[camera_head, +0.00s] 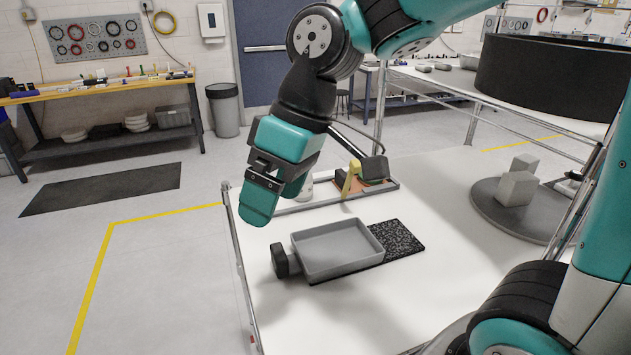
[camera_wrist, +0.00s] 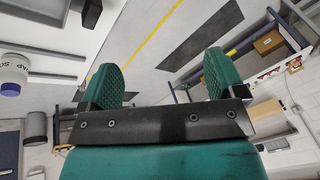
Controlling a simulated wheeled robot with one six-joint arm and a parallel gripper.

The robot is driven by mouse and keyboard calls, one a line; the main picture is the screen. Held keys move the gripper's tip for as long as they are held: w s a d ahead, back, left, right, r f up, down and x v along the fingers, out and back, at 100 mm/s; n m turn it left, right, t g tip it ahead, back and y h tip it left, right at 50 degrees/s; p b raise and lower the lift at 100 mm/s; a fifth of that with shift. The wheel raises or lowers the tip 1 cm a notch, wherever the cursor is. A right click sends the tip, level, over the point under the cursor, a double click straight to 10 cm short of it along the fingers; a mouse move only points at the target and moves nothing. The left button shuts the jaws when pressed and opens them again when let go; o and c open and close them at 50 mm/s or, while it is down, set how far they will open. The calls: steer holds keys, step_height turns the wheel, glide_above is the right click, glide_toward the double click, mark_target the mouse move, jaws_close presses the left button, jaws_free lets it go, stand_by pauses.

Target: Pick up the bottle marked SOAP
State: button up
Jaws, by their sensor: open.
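A white bottle with a blue cap (camera_wrist: 12,72) is cut off by the left edge of the wrist view. In the head view, a small part of a white object, likely the same bottle (camera_head: 306,189), shows just behind my gripper and is mostly hidden. My gripper (camera_head: 279,192) hangs above the left part of the white table, fingers pointing down. In the wrist view its two teal fingers (camera_wrist: 163,80) are wide apart with nothing between them. The bottle lies outside them, to their left.
A grey tray (camera_head: 336,266) stands on a dark speckled mat (camera_head: 403,243), with a black knob-like object (camera_head: 282,262) at its left. A shallow tray (camera_head: 318,203) with yellow and black items lies behind my gripper. Grey blocks (camera_head: 516,187) stand on a round plate at right.

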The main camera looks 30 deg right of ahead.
steer(key=w+d, duration=0.7)
steer(key=w, duration=0.7)
steer(key=w+d+f+n+t, duration=0.1)
steer(key=w+d, duration=0.5)
steer(key=d, duration=0.3)
steer(key=w+d+f+n+t, duration=0.1)
steer(key=w+d+n, duration=0.1)
steer(key=w+d, duration=0.45)
steer(key=shift+h, duration=0.4)
steer(key=x, duration=0.3)
steer(key=d+x, duration=0.1)
steer(key=x, duration=0.2)
steer(key=p+x, duration=0.1)
steer(key=x, duration=0.3)
steer(key=shift+s+d+f, duration=0.25)
steer(key=shift+s+f, duration=0.1)
steer(key=shift+f, duration=0.1)
steer(key=shift+p+x, duration=1.45)
steer(key=shift+x, duration=1.35)
steer(key=shift+c, duration=0.5)
steer(key=c, duration=1)
